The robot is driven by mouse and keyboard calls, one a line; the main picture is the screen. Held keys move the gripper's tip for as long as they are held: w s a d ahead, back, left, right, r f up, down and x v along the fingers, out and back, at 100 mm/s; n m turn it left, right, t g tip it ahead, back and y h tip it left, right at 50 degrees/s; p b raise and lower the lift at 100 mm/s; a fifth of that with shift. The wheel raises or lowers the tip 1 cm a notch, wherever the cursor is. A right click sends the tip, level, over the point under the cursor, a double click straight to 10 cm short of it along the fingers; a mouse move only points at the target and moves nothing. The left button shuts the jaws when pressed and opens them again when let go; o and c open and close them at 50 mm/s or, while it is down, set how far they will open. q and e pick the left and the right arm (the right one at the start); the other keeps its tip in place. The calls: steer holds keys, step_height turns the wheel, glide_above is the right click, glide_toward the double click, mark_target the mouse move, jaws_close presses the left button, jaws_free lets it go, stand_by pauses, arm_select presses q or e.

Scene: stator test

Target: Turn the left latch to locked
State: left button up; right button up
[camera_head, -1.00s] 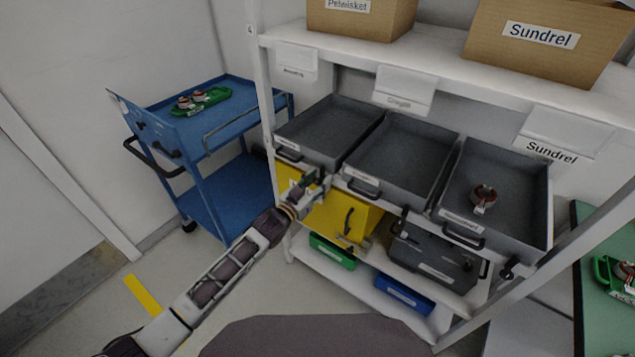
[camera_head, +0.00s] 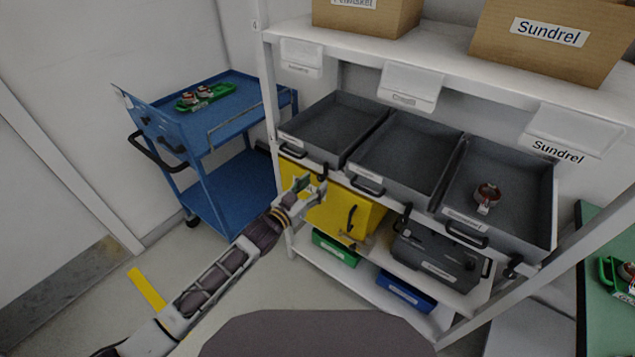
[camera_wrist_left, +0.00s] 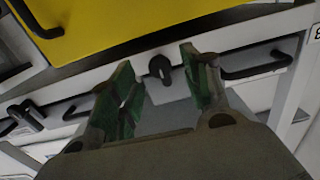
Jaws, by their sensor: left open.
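The left latch is a small dark knob on the shelf's front rail, right of the left bin's handle. In the left wrist view the latch (camera_wrist_left: 160,68) hangs from the rail, between and beyond my fingertips, apart from them. In the head view the latch (camera_head: 322,173) shows just right of my fingers. My left gripper (camera_head: 308,188) is open and empty, with green-padded fingers; it also shows in the left wrist view (camera_wrist_left: 160,85). The latch's exact angle is hard to read. My right gripper is not in view.
Bin handles flank the latch, one of them in the wrist view (camera_wrist_left: 255,66). A yellow box (camera_head: 372,215) sits below the rail. More latches sit along it, one in the middle (camera_head: 403,214). A blue cart (camera_head: 235,130) stands left, and a dark case (camera_head: 440,262) lower right.

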arm_select(q)
steer(key=v, duration=0.7)
steer(key=shift+s+a, duration=0.2)
steer(key=shift+s, duration=0.1)
stand_by(0.6)
